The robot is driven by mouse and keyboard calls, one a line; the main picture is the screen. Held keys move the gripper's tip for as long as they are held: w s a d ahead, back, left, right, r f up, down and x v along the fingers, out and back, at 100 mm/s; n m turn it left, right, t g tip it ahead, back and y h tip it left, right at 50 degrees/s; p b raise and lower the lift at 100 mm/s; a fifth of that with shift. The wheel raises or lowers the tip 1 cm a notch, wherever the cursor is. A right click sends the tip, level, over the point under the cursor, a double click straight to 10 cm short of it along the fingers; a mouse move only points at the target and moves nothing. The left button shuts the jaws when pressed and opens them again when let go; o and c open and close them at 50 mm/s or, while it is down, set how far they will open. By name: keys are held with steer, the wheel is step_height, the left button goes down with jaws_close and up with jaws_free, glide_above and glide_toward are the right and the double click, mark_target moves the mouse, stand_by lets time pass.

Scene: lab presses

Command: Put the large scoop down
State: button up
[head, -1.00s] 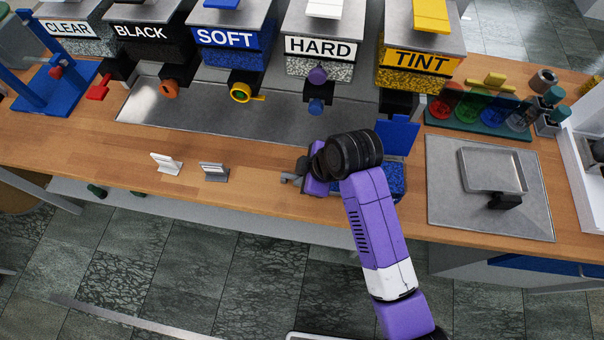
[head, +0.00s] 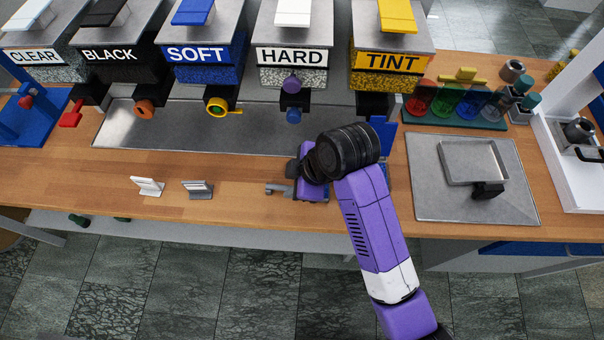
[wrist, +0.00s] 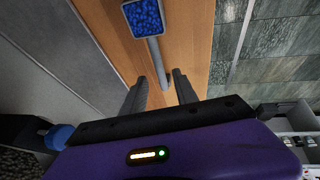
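The large scoop (wrist: 145,18), a square cup full of blue granules, shows in the wrist view over the wooden counter. Its grey handle (wrist: 155,58) runs back toward my gripper. In that view my gripper (wrist: 159,80) has its two dark fingers apart, one on each side of the handle's end, with bare wood showing between handle and fingers. The scoop appears to rest on the counter. In the head view my gripper (head: 278,189) is low over the counter, and my arm hides the scoop.
A white stand (head: 147,186) and a grey stand (head: 197,189) are on the wooden counter (head: 80,180) to the left. Labelled dispensers, including HARD (head: 292,55) and TINT (head: 392,62), line the back. A metal plate with a shallow tray (head: 425,200) lies to the right.

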steer(key=v, duration=0.7)
steer(key=shift+r+b, duration=0.3)
steer(key=shift+r, duration=0.1)
steer(key=shift+s+d, duration=0.1)
steer(key=shift+d, duration=0.05)
steer(key=s+f+m+t, duration=0.1)
steer(key=f+m, duration=0.1)
steer(key=s+d+f+m+t, duration=0.1)
steer(key=s+f+m, duration=0.1)
steer(key=f, duration=0.1)
steer(key=s+d+f+m+t+y, duration=0.1)
steer(key=f+m, duration=0.1)
steer(key=shift+s+f, duration=0.35)
steer(key=shift+s, duration=0.05)
steer(key=s+d+r+m+t+h, duration=0.35)
steer(key=s+d+m+t, duration=0.5)
steer(key=s+d, duration=0.65)
steer(key=s+d+r+m+t+h, duration=0.1)
steer(key=s+d+r+m+h, duration=0.1)
steer(key=s+r, duration=0.6)
steer(key=shift+d+r+m, duration=0.55)
steer(key=shift+d+m, duration=0.1)
steer(key=shift+s, duration=0.1)
